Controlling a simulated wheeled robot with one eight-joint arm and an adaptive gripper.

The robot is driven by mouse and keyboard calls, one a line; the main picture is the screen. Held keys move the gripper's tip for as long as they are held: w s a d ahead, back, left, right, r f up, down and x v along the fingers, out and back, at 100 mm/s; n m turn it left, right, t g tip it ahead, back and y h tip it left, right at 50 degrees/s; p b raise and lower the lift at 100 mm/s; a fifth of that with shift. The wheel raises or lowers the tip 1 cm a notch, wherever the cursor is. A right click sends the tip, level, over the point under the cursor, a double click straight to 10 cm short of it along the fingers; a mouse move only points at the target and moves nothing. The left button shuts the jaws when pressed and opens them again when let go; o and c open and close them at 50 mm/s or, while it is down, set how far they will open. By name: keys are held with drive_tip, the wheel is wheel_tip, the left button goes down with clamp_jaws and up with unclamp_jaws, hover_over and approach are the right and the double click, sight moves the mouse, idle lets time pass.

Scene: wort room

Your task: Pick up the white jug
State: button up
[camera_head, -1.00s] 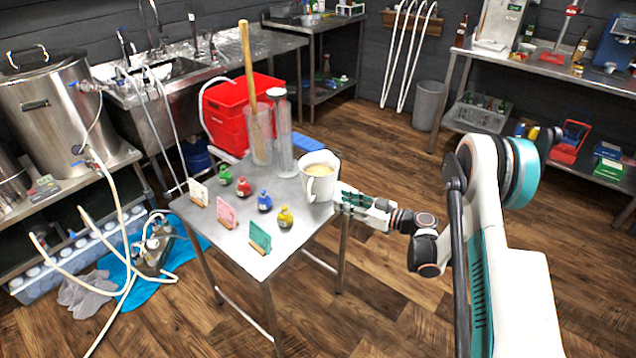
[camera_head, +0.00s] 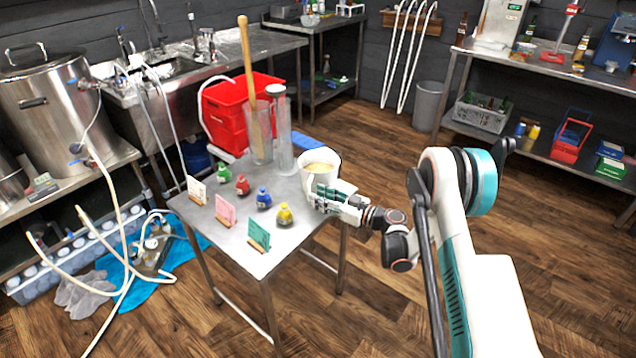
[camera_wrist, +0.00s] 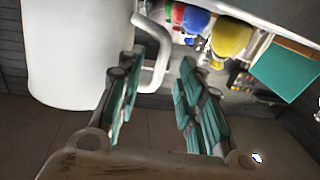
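The white jug (camera_head: 316,161), filled with something pale yellow, stands upright on the small metal table (camera_head: 238,236) near its right edge. My gripper (camera_head: 322,197) is at the jug's near right side in the head view and hides its handle there. In the wrist view the jug's body (camera_wrist: 68,50) fills the upper left and its handle (camera_wrist: 161,50) shows. The fingers of my gripper (camera_wrist: 160,75) are open, one on each side of the lower handle. I cannot tell whether either finger touches it.
Cards (camera_head: 258,233) line the table's front left. Tall clear cylinders (camera_head: 284,135) stand behind. The floor right of the table is clear.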

sight(308, 193)
drive_tip(key=b+x, duration=0.2)
drive_tip(key=x, duration=0.3)
drive_tip(key=shift+f, duration=0.15)
drive_tip(key=shift+d, duration=0.1)
clamp_jaws()
